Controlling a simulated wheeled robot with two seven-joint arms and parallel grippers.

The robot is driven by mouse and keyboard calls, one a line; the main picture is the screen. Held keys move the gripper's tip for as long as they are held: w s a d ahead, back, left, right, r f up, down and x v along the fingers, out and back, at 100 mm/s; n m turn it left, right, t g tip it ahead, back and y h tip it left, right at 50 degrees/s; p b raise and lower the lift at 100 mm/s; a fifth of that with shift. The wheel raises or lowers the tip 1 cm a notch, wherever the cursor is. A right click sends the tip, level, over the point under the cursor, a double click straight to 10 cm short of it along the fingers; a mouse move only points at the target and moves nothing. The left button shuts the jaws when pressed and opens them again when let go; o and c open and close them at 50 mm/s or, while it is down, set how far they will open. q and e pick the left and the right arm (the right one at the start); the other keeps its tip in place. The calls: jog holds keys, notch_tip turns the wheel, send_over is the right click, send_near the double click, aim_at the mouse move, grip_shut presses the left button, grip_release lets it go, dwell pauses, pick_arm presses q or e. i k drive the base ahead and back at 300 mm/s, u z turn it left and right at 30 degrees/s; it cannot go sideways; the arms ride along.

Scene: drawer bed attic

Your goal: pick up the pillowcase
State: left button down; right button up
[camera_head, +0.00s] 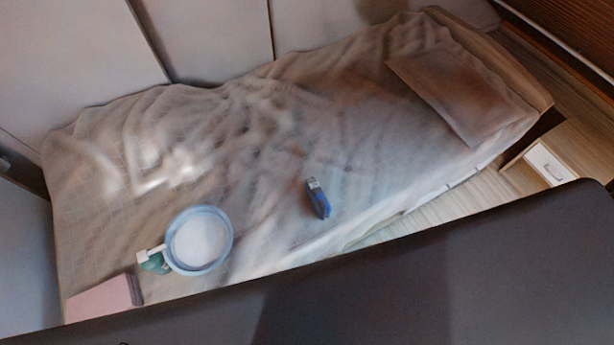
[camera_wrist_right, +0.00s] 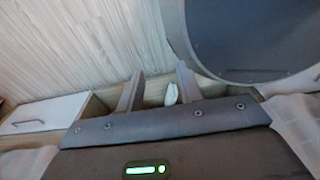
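A flat brown-grey rectangle of cloth (camera_head: 455,92), which looks like the pillowcase, lies on the right end of the bed (camera_head: 250,130) in the head view. Nothing covers it. It is not clearly seen in the right wrist view. My right gripper (camera_wrist_right: 159,80) shows in the right wrist view with its two fingers apart and nothing held. A small white thing (camera_wrist_right: 171,95) shows between and behind the fingers; I cannot tell what it is. Neither gripper shows in the head view, so the right gripper's distance from the cloth cannot be told.
A round blue-rimmed container (camera_head: 199,241), a green and white item (camera_head: 152,261), a pink box-like thing (camera_head: 103,299) and a small blue item (camera_head: 318,199) lie on the bed's near side. A white drawer (camera_head: 549,164) stands at the right, also in the wrist view (camera_wrist_right: 45,112).

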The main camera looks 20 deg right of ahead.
aim_at(322, 207)
jog(key=u, duration=1.5)
jog(key=k, duration=2.4)
jog(key=z, duration=1.7)
jog(key=i, duration=0.5)
